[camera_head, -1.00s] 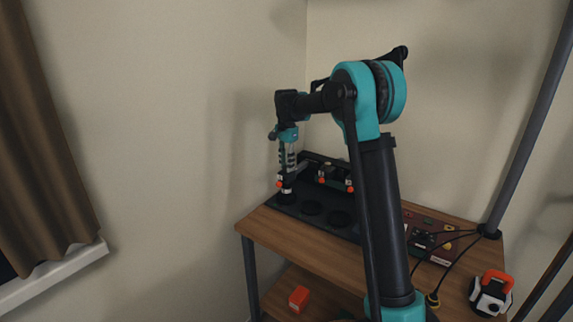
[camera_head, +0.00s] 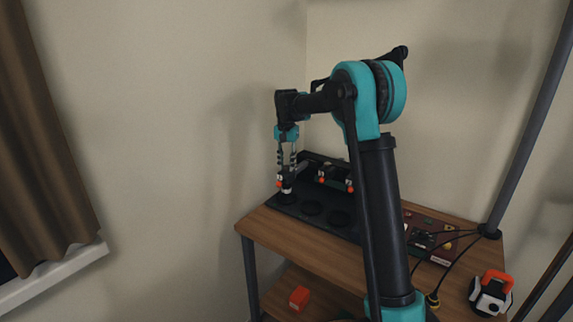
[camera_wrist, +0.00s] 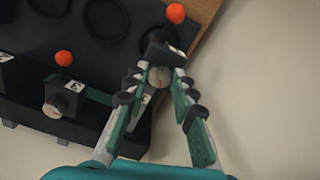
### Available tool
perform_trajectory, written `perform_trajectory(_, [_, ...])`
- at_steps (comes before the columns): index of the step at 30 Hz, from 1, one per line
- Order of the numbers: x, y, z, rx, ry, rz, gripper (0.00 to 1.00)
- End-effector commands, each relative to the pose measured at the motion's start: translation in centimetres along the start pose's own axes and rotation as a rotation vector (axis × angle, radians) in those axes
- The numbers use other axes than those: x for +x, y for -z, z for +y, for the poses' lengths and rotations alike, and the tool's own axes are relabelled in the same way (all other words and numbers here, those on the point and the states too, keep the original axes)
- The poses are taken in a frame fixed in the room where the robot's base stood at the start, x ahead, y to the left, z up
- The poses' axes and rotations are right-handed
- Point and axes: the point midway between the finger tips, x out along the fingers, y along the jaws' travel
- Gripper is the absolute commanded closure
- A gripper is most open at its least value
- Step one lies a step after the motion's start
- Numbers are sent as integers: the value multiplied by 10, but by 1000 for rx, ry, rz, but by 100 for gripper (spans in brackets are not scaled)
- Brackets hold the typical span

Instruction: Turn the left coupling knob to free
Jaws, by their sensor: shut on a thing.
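The left coupling knob (camera_wrist: 160,77) is a small round metal knob with a line across its face, on a dark block at the end of the black fixture. My gripper (camera_wrist: 158,80) is shut on it, with dark-padded fingers on both sides. In the head view my gripper (camera_head: 287,172) points down at the left end of the fixture, by the orange ball there (camera_head: 279,184). The fingers partly hide the knob, and its setting marks are too small to read.
A second metal knob (camera_wrist: 54,107) with its orange ball (camera_wrist: 64,58) is on the same fixture. Dark round recesses (camera_head: 312,208) lie in front. The wooden table (camera_head: 290,240) carries a maroon board (camera_head: 440,235) at right. An orange box (camera_head: 299,298) sits on the lower shelf.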

Motion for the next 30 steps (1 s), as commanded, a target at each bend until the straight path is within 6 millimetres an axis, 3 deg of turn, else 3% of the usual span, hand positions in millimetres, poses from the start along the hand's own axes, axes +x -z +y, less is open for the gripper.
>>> perform_trajectory(30, [0,0,0,-912,0,0,100])
